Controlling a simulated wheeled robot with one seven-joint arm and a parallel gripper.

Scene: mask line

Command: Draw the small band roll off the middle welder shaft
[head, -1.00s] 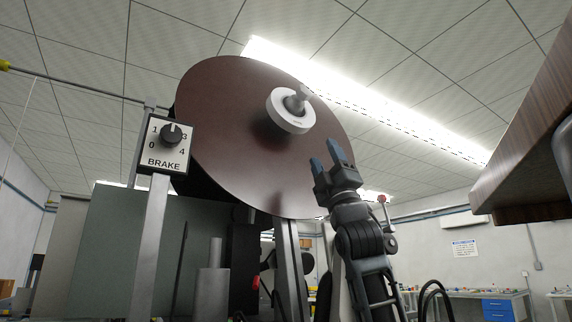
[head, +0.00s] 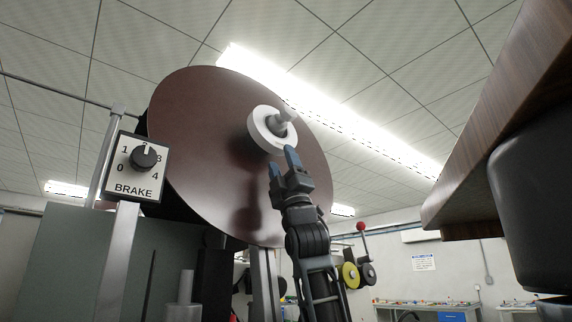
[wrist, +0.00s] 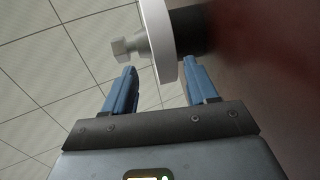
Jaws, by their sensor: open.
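My gripper (head: 281,162) is open and empty, just below a white ring (head: 268,130) on a grey shaft end (head: 287,114) in front of a large brown disc (head: 210,150). In the wrist view, the white ring (wrist: 161,40) shows edge-on just beyond my two blue fingers (wrist: 158,72), above the gap between them. A dark cylinder (wrist: 187,32) lies behind the ring, towards the disc. Farther back are a small yellow round roll (head: 350,275) and a dark one (head: 368,274). I cannot tell which piece is the small band roll.
A brake dial panel (head: 136,166) on a post stands left. A brown tabletop edge (head: 500,130) and a dark rounded block (head: 530,205) fill the right side. A red-knobbed lever (head: 361,228) rises by the yellow roll. Benches stand at the back.

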